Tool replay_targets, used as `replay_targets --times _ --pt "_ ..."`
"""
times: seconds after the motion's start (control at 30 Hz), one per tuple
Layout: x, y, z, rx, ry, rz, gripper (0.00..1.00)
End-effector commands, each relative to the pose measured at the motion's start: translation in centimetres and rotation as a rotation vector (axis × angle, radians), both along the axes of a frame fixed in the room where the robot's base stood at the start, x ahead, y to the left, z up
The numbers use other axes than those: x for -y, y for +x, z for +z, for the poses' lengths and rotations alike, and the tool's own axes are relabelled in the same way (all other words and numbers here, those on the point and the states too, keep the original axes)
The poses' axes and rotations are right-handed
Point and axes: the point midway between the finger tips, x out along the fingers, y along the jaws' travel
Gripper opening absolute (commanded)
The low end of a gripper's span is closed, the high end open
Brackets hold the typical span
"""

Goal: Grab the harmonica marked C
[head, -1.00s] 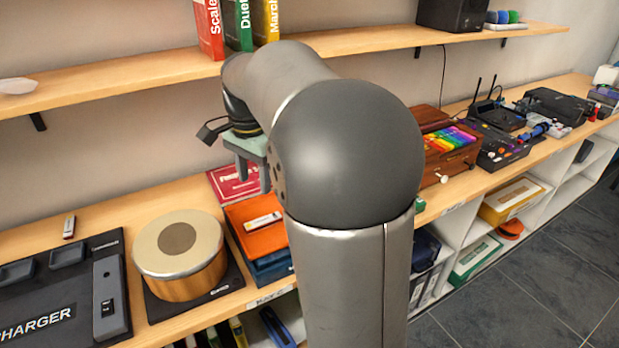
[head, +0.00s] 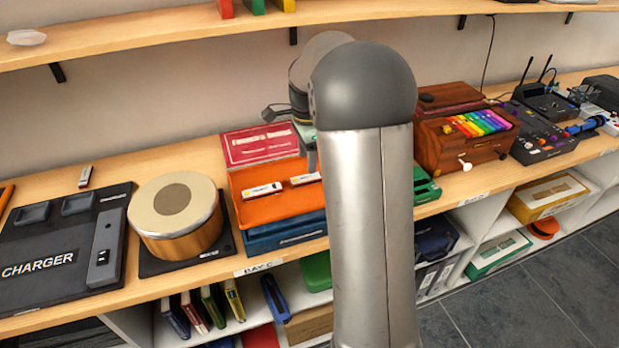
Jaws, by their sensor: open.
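Two small white-topped harmonica-like pieces lie in an orange tray (head: 258,212) on the counter: a left one (head: 261,190) and a right one (head: 305,179). A similar small piece (head: 85,176) lies further left, behind the charger. Their markings are too small to read, so I cannot tell which is marked C. My gripper (head: 310,160) hangs above the back right of the tray, near the right piece, partly hidden behind my arm. It is open and appears empty.
A red case (head: 260,146) stands behind the orange tray and a blue tray (head: 285,232) sits beneath it. A wooden box (head: 440,140) with rainbow bars is right. An upper shelf (head: 180,32) runs above.

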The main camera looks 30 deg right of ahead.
Motion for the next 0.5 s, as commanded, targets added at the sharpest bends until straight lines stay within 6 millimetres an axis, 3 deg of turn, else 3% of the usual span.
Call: replay_targets --times 0.27,0.5 --pt "-0.2 0.0 -2.1 -0.003 0.001 -0.001 0.50" --pt "-0.4 0.0 -5.5 -0.003 0.000 0.001 0.50"
